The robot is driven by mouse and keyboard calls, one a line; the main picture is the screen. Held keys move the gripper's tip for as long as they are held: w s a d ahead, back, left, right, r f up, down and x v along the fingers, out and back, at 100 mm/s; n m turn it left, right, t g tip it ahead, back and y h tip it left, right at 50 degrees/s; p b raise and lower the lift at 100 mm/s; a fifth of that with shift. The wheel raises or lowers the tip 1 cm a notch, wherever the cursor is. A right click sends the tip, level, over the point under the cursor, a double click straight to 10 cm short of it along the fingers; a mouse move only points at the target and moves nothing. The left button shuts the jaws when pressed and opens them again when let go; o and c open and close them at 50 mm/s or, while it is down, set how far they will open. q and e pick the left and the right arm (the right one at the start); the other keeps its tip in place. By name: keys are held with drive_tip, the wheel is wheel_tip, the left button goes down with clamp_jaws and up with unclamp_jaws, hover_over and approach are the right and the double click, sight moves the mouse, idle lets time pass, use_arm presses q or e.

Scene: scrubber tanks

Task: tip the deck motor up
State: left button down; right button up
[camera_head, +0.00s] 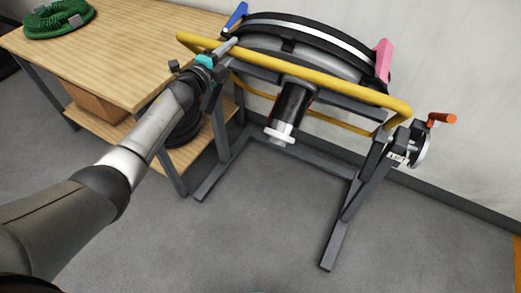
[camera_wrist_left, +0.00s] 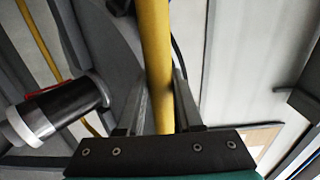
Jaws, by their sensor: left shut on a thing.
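The deck motor (camera_head: 293,100) is a black cylinder with a pale end cap, hanging below the deck (camera_head: 330,47) and pointing down toward me. It also shows at the left of the left wrist view (camera_wrist_left: 70,108). The deck is a round black rim with a white band, held tilted in a grey stand. A yellow bar (camera_head: 350,93) loops around its near side. My left gripper (camera_head: 229,46) is shut on the yellow bar near its left end; the bar (camera_wrist_left: 154,50) runs between the fingers in the left wrist view. My right gripper is not in view.
A blue clamp (camera_head: 236,15) and a pink clamp (camera_head: 383,60) sit on the rim. A crank with an orange handle (camera_head: 441,118) is at the stand's right. A wooden table (camera_head: 120,55) with a green coiled hose (camera_head: 58,18) stands left. The floor in front is clear.

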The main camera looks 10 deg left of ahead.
use_arm(q)
drive_tip(key=shift+r, duration=0.15)
drive_tip(key=w+d+r+b, duration=0.2)
drive_tip(key=w+r, duration=0.1)
drive_tip(key=w, duration=0.3)
drive_tip(key=shift+d+b, duration=0.15)
drive_tip(key=shift+b, duration=0.25)
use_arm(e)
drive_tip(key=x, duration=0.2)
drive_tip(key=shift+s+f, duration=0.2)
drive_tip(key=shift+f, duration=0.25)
use_arm(q)
drive_tip(key=shift+r, duration=0.2)
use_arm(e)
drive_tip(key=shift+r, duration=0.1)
